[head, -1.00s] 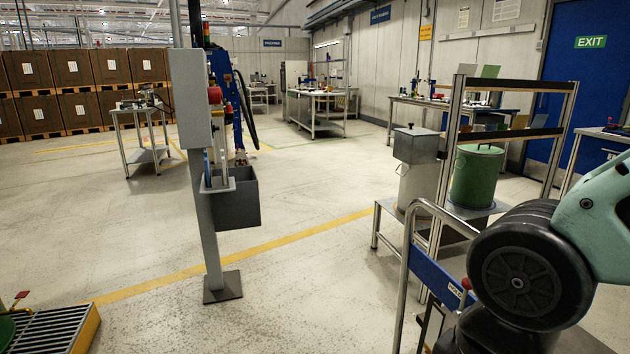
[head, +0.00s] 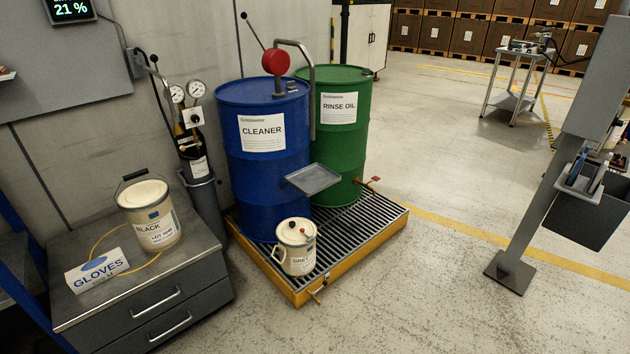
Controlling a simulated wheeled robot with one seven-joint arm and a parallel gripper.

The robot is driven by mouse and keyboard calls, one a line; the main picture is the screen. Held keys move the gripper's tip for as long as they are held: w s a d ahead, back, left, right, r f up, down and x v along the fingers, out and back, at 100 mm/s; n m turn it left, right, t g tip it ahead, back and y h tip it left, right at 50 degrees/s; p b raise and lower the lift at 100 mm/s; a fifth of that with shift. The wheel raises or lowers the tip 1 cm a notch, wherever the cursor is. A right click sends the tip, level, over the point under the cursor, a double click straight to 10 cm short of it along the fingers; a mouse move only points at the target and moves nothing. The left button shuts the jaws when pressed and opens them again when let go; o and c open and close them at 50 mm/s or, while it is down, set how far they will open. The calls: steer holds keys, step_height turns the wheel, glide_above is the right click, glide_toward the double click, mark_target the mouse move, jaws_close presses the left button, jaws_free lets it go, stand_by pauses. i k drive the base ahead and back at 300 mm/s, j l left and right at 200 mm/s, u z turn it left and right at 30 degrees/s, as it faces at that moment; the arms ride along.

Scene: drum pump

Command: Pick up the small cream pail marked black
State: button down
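The small cream pail marked BLACK (head: 150,212) stands upright on the grey drawer cabinet (head: 190,262) at the left of the head view. My gripper is not in view.
A gloves box (head: 97,270) lies in front of the pail. A blue CLEANER drum (head: 262,180), a green RINSE OIL drum (head: 340,135) and another cream pail (head: 296,250) stand on a yellow-edged grate (head: 385,230). A grey post (head: 535,215) stands right. Floor between is clear.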

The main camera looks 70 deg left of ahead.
mark_target(147, 206)
steer(key=u, duration=3.1)
steer(key=i+u, duration=0.15)
steer(key=i, duration=0.55)
steer(key=i+u, duration=0.1)
steer(key=i, duration=0.6)
steer(key=i+l+u, duration=0.15)
steer(key=i, duration=0.55)
